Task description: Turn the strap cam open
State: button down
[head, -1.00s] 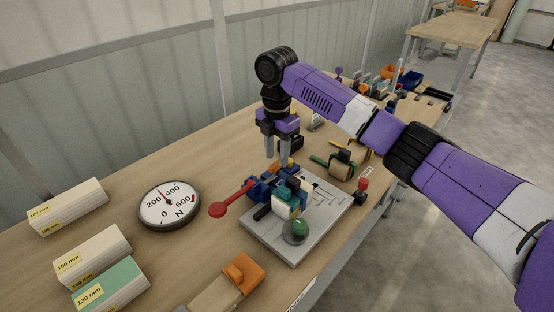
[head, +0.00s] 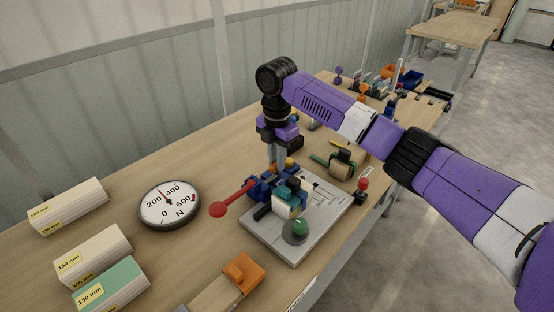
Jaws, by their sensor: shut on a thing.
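My gripper (head: 278,160) points straight down at the far side of a blue fixture (head: 264,186) on a grey plate (head: 321,221). Its fingers are close together, shut on a small part that I take to be the strap cam; the contact is mostly hidden by the fingers and the blue parts. A red lever with a round end (head: 217,209) sticks out to the left of the fixture. A teal and white block (head: 287,204) sits in front.
A dial gauge (head: 169,204) lies left of the plate. A green-strapped roll (head: 342,164) and a red-topped post (head: 362,188) stand to the right. Length blocks (head: 92,255) lie at the left, and an orange-ended block (head: 240,275) lies at the front. Bench between gauge and blocks is clear.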

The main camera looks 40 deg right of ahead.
jog(key=shift+r+m+p, duration=0.15)
jog(key=shift+m+p, duration=0.15)
jog(key=m+p, duration=0.2)
jog(key=p, duration=0.1)
jog(key=shift+a+r+m, duration=0.1)
jog(key=shift+r+m, duration=0.05)
jog(key=shift+m, duration=0.15)
jog(key=m+p, duration=0.5)
jog(key=p, duration=0.1)
jog(key=m+p, duration=0.4)
jog(key=m, duration=0.1)
jog(key=shift+m, duration=0.4)
jog(key=shift+f+m+p, duration=0.2)
jog(key=shift+m+p, duration=1.05)
jog(key=shift+m, duration=0.65)
jog(key=c, duration=1.4)
grip_release()
jog(key=shift+o, duration=0.2)
